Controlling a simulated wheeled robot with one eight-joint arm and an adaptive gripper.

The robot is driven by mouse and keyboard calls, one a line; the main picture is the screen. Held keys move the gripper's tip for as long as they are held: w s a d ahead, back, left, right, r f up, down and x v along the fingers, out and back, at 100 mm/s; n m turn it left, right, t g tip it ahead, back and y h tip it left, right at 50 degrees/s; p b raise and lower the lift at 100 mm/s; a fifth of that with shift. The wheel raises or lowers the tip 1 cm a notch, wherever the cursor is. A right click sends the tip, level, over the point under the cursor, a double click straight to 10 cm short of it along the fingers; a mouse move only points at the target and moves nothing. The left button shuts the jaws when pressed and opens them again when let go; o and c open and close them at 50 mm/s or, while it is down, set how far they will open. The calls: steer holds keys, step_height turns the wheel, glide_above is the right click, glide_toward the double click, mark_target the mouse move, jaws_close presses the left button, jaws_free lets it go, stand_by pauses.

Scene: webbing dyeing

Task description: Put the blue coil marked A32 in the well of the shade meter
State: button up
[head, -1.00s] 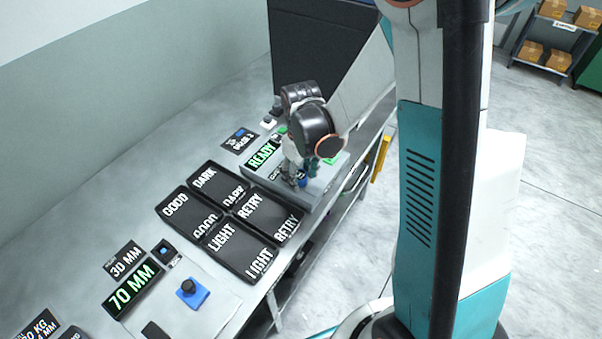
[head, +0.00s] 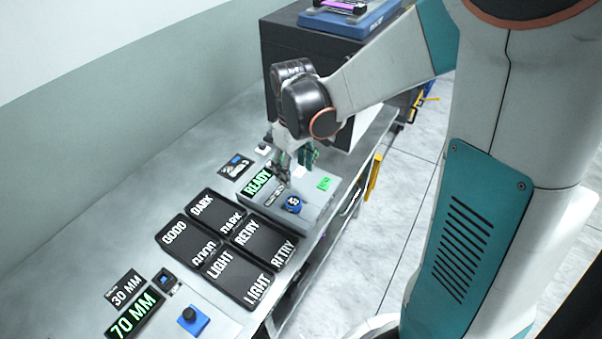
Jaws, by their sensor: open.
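A blue coil (head: 293,203) with a white mark sits on the meter's top face, at the spot where the well appears to be. Its mark is too small to read, and I cannot tell how deep it sits. My gripper (head: 283,181) is above the meter, just behind and left of the coil. It is open, empty and apart from the coil.
Black trays labelled GOOD (head: 180,240), DARK (head: 207,210), RETRY (head: 268,237) and LIGHT (head: 235,275) lie in front of the meter. A 70 MM display (head: 134,313) and a blue block with a black knob (head: 192,320) are nearer. A dark cabinet (head: 290,75) stands behind.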

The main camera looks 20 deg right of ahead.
steer(key=s+r+m+t, duration=0.4)
steer(key=s+r+t, duration=0.3)
steer(key=s+r, duration=0.5)
steer(key=s, duration=0.2)
steer(key=shift+s+r+m, duration=0.3)
steer(key=shift+m, duration=0.1)
steer(key=shift+a, duration=0.1)
